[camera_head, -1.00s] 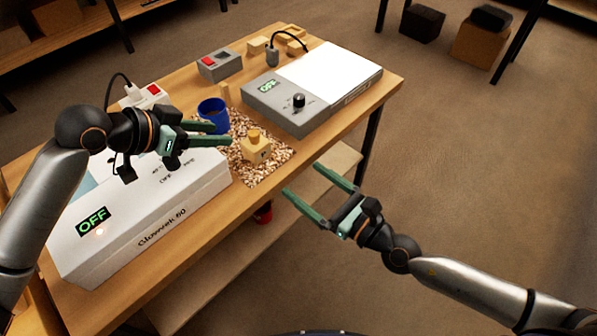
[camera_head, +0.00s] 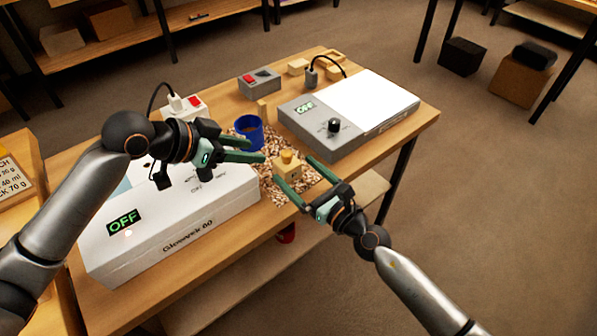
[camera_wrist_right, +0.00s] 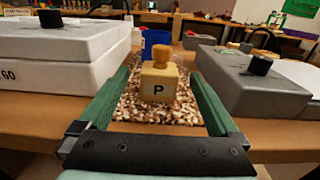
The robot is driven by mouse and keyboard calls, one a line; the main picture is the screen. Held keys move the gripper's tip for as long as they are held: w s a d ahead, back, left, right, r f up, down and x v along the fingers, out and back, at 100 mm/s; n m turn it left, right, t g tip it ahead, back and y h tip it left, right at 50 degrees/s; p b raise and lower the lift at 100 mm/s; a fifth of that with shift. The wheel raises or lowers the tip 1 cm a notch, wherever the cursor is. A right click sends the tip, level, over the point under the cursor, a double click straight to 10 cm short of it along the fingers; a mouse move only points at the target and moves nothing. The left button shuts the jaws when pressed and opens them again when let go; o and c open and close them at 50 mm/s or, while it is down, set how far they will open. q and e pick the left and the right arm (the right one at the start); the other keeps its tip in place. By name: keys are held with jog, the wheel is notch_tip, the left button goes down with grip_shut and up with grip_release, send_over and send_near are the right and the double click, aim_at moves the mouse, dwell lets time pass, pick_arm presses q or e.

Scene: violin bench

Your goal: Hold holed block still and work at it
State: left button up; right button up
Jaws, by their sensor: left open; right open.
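The block (camera_head: 287,170) is a small pale wooden piece with a rounded knob on top. It stands upright on a patch of wood chips (camera_head: 311,178) near the bench's front edge. The right wrist view shows the block (camera_wrist_right: 158,82) with a letter P on its front face; no hole can be made out. My right gripper (camera_head: 293,176) is open, its fingers at either side of the block and apart from it in the wrist view. My left gripper (camera_head: 255,150) is open, its fingertips just left of the block, not visibly touching it.
A blue cup (camera_head: 249,131) stands behind the chips. A white box (camera_head: 170,225) reading OFF lies left, and a grey unit with a white panel (camera_head: 365,100) lies right. A grey box with a red switch (camera_head: 260,83) and small wooden pieces (camera_head: 299,67) are at the back.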

jog(key=shift+w+a, duration=0.1)
jog(key=shift+a, duration=0.05)
jog(key=c, duration=1.5)
pick_arm(q)
jog(key=shift+o, duration=0.4)
